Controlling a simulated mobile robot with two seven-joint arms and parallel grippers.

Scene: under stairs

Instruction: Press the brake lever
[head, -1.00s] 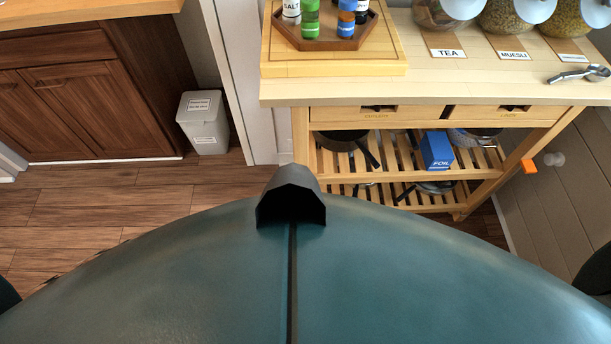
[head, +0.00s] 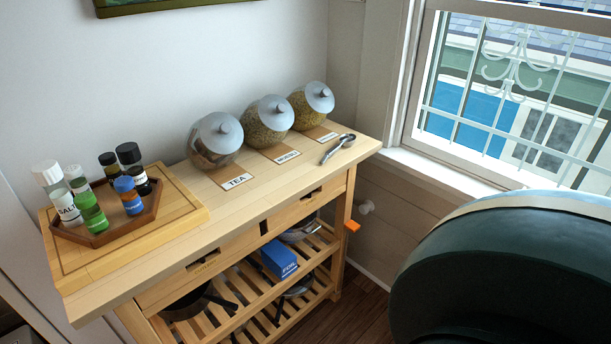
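No part in view can be clearly told as a brake lever. A small orange piece (head: 352,226) sticks out by the right end of the wooden kitchen cart (head: 248,209), below its top; I cannot tell whether it is the lever. Neither of my grippers is in view.
The cart top holds a wooden tray (head: 140,222) with several bottles, glass jars such as the tea jar (head: 212,146), and a metal scoop (head: 338,148). A blue foil box (head: 279,259) lies on the slatted shelf.

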